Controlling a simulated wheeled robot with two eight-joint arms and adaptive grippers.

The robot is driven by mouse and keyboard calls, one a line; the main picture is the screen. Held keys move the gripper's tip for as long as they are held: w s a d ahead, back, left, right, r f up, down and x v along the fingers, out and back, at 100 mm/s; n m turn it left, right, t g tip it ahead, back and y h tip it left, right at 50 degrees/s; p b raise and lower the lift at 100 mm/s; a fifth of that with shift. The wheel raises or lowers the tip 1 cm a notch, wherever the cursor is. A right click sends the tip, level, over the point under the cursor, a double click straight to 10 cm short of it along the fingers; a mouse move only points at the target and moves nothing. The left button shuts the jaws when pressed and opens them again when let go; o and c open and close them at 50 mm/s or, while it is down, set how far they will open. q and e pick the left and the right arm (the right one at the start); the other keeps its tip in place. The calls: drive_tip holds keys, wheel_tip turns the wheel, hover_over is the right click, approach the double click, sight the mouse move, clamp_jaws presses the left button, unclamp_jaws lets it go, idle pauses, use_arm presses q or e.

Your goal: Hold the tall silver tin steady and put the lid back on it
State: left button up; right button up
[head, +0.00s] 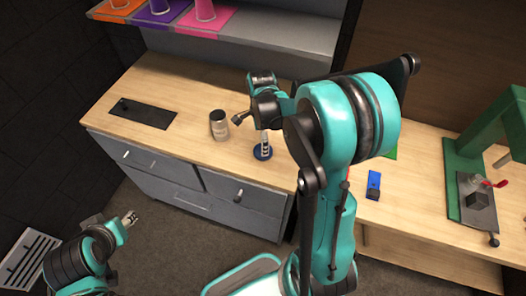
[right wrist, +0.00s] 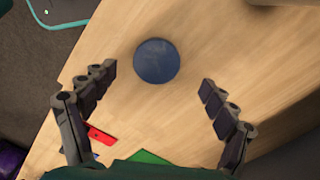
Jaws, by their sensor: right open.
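The tall silver tin (head: 219,125) stands upright on the wooden counter, its dark open top showing. A round blue disc, seemingly the lid, lies flat on the counter to the right of the tin in the head view (head: 262,153). It also shows in the right wrist view (right wrist: 157,61). My right gripper (right wrist: 158,82) is open and empty above the counter, with the disc showing ahead between its fingers. The tin is outside the right wrist view. My left gripper (head: 130,218) is low at the left, in front of the drawers and away from the tin; its jaw gap is unclear.
A black plate (head: 143,113) lies left of the tin. A blue block (head: 373,185) and a green press-like stand (head: 478,165) are to the right. A shelf (head: 250,30) with coloured mats hangs behind.

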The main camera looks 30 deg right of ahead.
sight(257, 150)
drive_tip(key=f+b, duration=0.2)
drive_tip(key=f, duration=0.3)
drive_tip(key=shift+s+f, duration=0.1)
drive_tip(key=shift+s, duration=0.1)
drive_tip(key=c, duration=0.9)
